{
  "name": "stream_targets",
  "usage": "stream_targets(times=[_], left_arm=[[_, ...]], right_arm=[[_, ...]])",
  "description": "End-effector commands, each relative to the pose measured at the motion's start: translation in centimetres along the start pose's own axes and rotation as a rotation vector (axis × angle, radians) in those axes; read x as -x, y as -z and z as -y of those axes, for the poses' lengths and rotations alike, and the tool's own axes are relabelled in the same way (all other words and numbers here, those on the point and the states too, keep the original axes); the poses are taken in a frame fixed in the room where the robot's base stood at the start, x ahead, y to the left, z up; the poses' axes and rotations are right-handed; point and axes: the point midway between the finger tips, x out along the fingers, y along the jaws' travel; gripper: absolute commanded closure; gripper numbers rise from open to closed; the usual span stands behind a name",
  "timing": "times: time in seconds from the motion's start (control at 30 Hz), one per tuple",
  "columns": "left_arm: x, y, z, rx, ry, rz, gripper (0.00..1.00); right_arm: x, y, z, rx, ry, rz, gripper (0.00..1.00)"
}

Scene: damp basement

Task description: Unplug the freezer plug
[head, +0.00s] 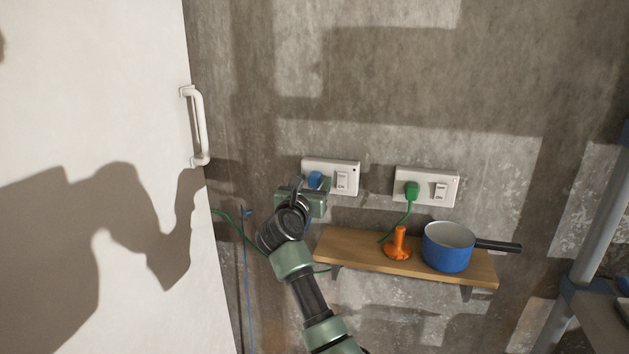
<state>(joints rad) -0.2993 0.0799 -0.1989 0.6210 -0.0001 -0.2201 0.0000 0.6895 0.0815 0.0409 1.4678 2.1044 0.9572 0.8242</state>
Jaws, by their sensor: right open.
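The white freezer (95,90) with its handle (200,127) fills the left side. A green plug (411,190) sits in the right wall socket (440,178). Its green cord (406,218) drops toward the shelf, and a green cord also runs beside the freezer toward the shelf; the join between them is hidden. A blue plug (315,179) sits in the left wall socket (347,165). My right gripper (316,186) is open at the blue plug and partly covers it; I cannot tell if they touch. My left gripper is out of view.
A wooden shelf (345,251) below the sockets carries an orange plunger-shaped object (398,245) and a blue pot (447,249) with its black handle pointing right. A blue cord (246,290) hangs beside the freezer. A grey metal frame (600,225) stands at the right.

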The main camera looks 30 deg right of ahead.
Motion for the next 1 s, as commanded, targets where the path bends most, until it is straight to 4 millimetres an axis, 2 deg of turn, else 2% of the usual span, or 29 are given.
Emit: stream_targets(times=[0.67,0.7,0.87,0.9,1.0], left_arm=[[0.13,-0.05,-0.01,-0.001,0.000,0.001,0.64],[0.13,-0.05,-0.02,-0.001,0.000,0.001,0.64],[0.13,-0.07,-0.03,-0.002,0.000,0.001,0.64],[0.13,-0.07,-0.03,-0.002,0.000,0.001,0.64],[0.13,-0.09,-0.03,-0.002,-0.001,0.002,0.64]], right_arm=[[0.00,0.03,-0.02,0.001,-0.001,0.000,0.45],[0.00,0.03,-0.02,0.001,-0.001,0.000,0.51],[0.00,0.03,-0.02,0.001,-0.001,-0.001,0.96],[0.00,0.03,-0.01,0.001,-0.001,-0.001,1.00],[0.00,0.03,-0.01,0.001,-0.001,-0.001,1.00]])
